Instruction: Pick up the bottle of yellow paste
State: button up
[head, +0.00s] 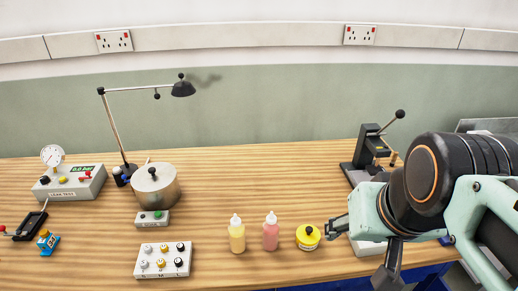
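The bottle of yellow paste (237,236) stands upright on the wooden bench near its front edge, in the middle of the head view. It is pale yellow with a white nozzle cap. My gripper (362,250) is at the right, apart from the bottle. Its two dark fingers are spread wide, one to the left and one towards the front, and I see nothing held between them. A pink bottle (270,234) of the same shape stands just right of the yellow one.
A yellow jar (308,238) stands between the pink bottle and my gripper. A lever press (370,155) stands at the back right. The bench behind the bottles is clear.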

aim_at(236, 229)
jog(key=j+z, duration=0.2)
jog(key=j, duration=0.15)
jog(key=k+j+z, duration=0.15)
jog(key=j, duration=0.2)
jog(key=k+j+z, duration=0.2)
jog(key=j, duration=0.2)
jog(key=j+z, duration=0.15)
jog(key=j, duration=0.3)
jog(key=u, duration=0.1)
jog(key=z, duration=0.15)
jog(key=k, duration=0.05)
